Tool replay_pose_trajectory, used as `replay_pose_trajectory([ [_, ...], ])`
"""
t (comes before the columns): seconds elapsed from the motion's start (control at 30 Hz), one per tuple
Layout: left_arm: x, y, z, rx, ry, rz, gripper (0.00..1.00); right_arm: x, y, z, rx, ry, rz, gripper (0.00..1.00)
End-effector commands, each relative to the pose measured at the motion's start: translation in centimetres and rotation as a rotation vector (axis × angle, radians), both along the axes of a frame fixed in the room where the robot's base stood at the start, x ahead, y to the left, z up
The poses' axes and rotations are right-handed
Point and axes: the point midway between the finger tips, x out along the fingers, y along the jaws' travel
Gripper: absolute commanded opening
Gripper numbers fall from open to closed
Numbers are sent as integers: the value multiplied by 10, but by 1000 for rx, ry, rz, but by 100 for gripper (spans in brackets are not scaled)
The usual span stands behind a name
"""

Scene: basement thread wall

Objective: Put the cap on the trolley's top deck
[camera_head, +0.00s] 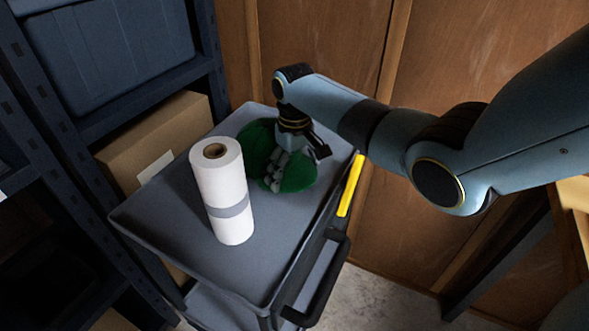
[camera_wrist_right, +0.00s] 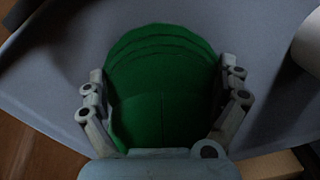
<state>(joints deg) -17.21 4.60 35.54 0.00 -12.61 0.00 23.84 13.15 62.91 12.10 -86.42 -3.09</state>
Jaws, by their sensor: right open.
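The green cap (camera_head: 299,174) rests on the grey top deck (camera_head: 168,213) of the trolley, towards its back right part. My right gripper (camera_head: 277,181) is down over the cap and hides part of it. In the right wrist view the cap (camera_wrist_right: 163,85) lies between the two spread fingers (camera_wrist_right: 165,100), with the deck (camera_wrist_right: 50,65) around it. The right gripper is open; whether its fingers touch the cap's sides I cannot tell. My left gripper is not in view.
A white roll (camera_head: 224,195) with a grey band stands upright on the deck, left of the cap. A yellow strip (camera_head: 350,185) is at the deck's right edge, above the black handle (camera_head: 325,280). A cardboard box (camera_head: 155,140) and dark shelving (camera_head: 110,60) stand at the left.

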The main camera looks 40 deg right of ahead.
Motion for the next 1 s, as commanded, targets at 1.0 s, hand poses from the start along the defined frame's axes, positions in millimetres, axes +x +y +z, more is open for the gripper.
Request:
replay_pose_trajectory([
  [1.0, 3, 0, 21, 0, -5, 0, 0, 0, 0, 121, 0, -1, -1, 100],
])
